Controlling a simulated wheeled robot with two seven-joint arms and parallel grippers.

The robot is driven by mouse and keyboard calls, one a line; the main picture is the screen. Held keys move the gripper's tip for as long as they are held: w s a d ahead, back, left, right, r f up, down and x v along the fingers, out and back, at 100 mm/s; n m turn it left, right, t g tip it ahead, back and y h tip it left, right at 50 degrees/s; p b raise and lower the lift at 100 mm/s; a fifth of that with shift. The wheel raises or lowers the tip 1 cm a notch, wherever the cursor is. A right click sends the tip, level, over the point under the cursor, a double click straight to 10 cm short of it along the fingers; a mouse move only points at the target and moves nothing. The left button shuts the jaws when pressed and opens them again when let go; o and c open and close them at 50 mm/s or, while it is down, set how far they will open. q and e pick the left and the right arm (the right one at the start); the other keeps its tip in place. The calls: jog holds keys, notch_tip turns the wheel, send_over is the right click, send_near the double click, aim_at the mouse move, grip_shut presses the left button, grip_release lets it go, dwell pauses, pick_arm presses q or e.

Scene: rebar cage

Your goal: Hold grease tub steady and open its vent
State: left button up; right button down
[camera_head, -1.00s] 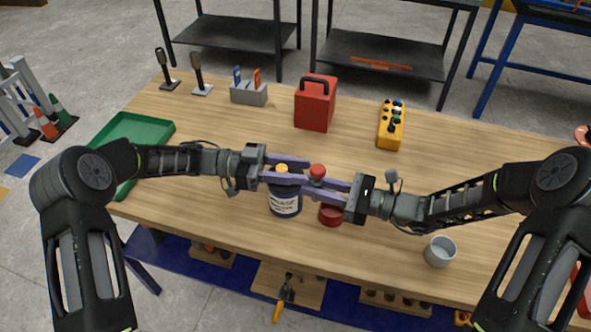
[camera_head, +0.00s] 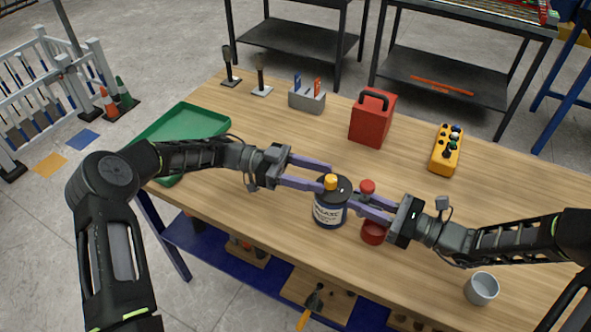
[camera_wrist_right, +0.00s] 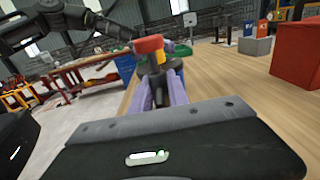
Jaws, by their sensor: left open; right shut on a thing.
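The grease tub (camera_head: 329,216) is a dark blue pot with a white label and a yellow cap (camera_head: 331,182) on top. It stands upright on the bench. My left gripper (camera_head: 328,177) is open at the tub's top from the left, its nearer fingertip beside the yellow cap; I cannot tell if they touch. My right gripper (camera_head: 356,203) is shut across the middle of a red-topped thing (camera_head: 367,187) with a wide red base (camera_head: 374,234), just right of the tub. Its fingertips reach the tub's right side; contact is unclear. The red top also shows in the right wrist view (camera_wrist_right: 148,43).
A red box (camera_head: 372,120) with a black handle, a yellow button box (camera_head: 446,150) and a grey holder (camera_head: 307,98) stand behind. A green tray (camera_head: 182,126) lies at the left. A grey cup (camera_head: 481,289) stands at the front right. Bench between is clear.

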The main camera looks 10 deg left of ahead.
pick_arm(q)
jog(key=shift+w+a, duration=0.25)
jog(key=shift+a, duration=1.05)
jog(key=shift+w+a, duration=0.2)
jog(key=shift+a, duration=1.05)
pick_arm(e)
jog(key=c, duration=1.2)
grip_release()
jog(key=v, duration=1.2)
